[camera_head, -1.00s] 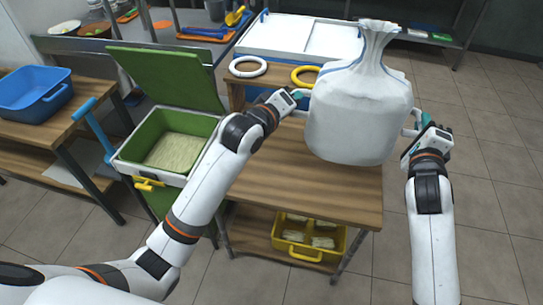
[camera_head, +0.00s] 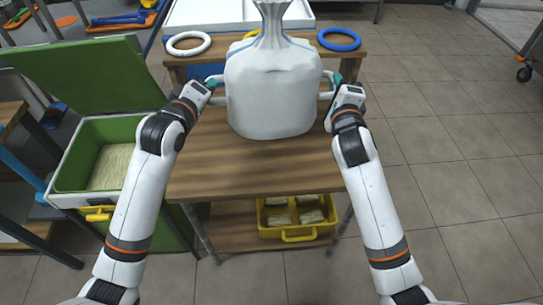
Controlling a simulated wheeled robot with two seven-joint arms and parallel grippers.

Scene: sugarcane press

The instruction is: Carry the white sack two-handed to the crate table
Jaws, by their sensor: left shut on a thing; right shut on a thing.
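The white sack (camera_head: 272,90), with a gathered neck at the top, is upright over the wooden table (camera_head: 255,178). Its top is cut off by the picture's upper edge. My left gripper (camera_head: 215,86) is shut on the white handle at the sack's left side. My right gripper (camera_head: 331,85) is shut on the handle at its right side. A shadow lies on the tabletop below the sack; I cannot tell whether its base touches the wood. A yellow crate (camera_head: 298,234) with pale bundles is on this table's lower shelf.
A raised shelf at the table's back bears a white ring (camera_head: 188,43), a blue ring (camera_head: 339,39) and a partly hidden yellow ring. An open green-lined bin (camera_head: 72,165) stands to the left.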

